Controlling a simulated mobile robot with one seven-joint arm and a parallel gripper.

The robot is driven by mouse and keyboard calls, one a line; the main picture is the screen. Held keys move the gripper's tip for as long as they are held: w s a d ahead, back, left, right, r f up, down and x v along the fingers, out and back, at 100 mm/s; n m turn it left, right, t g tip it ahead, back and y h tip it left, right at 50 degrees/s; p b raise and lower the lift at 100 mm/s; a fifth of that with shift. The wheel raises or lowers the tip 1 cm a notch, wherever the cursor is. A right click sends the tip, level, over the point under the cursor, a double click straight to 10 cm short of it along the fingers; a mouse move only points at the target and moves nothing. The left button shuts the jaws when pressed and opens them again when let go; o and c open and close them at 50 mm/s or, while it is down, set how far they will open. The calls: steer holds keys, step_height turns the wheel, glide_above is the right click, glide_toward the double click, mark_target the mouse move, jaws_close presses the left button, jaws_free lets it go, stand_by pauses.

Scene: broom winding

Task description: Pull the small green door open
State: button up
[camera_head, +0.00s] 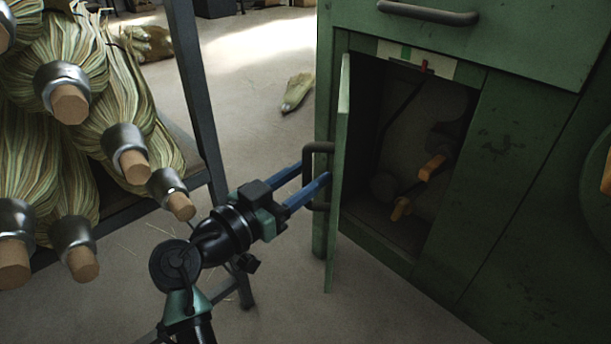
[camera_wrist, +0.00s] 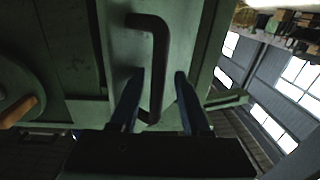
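The small green door (camera_head: 341,170) stands swung out from the green cabinet, seen nearly edge-on in the head view. Its dark bar handle (camera_head: 308,178) is on the door's left face. My gripper (camera_head: 315,173) is at the handle, with its two blue fingers reaching to it. In the wrist view my gripper (camera_wrist: 159,76) has its fingers apart, one on each side of the handle (camera_wrist: 158,60), with visible gaps. Dark openings with orange-handled parts (camera_head: 431,168) show inside the compartment. Exact contact between fingers and handle cannot be told.
The green cabinet (camera_head: 500,190) fills the right, with a drawer handle (camera_head: 428,13) above the compartment. A rack post (camera_head: 198,90) and several brooms (camera_head: 70,92) stand at the left, close to my arm. Bare floor (camera_head: 290,270) lies between rack and cabinet.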

steer(key=p+v, duration=0.5)
steer(key=v, duration=0.8)
steer(key=shift+p, duration=0.4)
steer(key=shift+c, duration=0.2)
